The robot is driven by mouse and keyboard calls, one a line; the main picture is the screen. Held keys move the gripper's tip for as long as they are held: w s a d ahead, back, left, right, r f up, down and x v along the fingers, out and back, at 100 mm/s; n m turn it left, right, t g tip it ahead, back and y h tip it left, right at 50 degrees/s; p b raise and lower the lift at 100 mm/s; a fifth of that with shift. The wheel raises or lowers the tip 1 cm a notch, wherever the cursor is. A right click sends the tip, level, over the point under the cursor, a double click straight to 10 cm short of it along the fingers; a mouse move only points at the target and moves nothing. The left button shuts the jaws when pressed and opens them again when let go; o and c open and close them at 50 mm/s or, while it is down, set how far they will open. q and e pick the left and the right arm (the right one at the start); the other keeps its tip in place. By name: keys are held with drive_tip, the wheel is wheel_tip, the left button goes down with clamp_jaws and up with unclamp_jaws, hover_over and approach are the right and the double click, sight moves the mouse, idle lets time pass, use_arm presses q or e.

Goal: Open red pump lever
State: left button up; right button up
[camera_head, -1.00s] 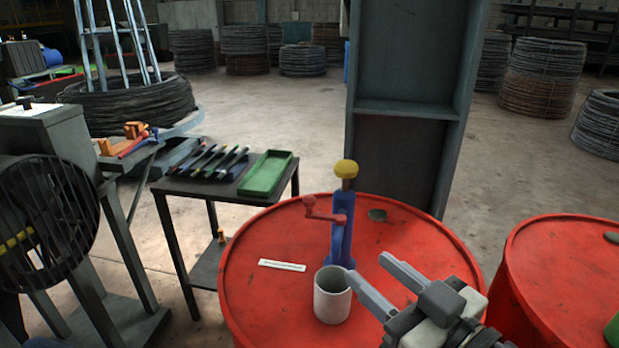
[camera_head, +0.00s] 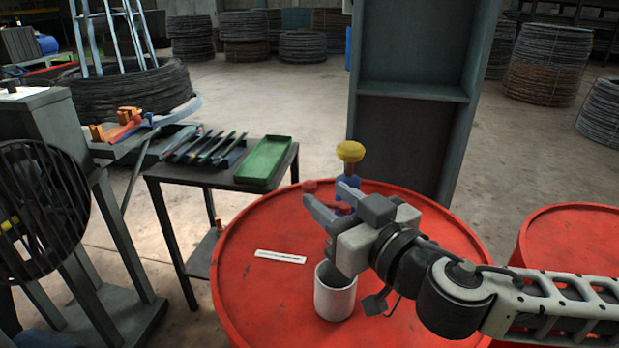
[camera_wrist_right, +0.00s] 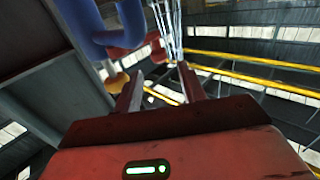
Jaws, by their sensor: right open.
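The pump stands on the red drum (camera_head: 260,300), with a yellow knob (camera_head: 349,151) on top and a blue body (camera_head: 346,184). Its red lever (camera_head: 310,185) shows only in part; my right gripper hides the rest of it and the lower pump. My right gripper (camera_head: 325,197) is open in front of the pump, its fingers close to the lever; touching cannot be told. In the right wrist view the blue body (camera_wrist_right: 88,22) and the red lever (camera_wrist_right: 155,46) show above the open fingers, with nothing between them. My left gripper is not in view.
A white cup (camera_head: 334,303) stands on the drum below my right gripper, very close to it. A white label (camera_head: 280,257) lies to the left. A table (camera_head: 225,178) with a green tray (camera_head: 264,164) is behind left. Another red drum (camera_head: 580,225) is at the right.

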sight(314, 186)
drive_tip(key=p+x, duration=0.1)
drive_tip(key=x, duration=0.5)
clamp_jaws()
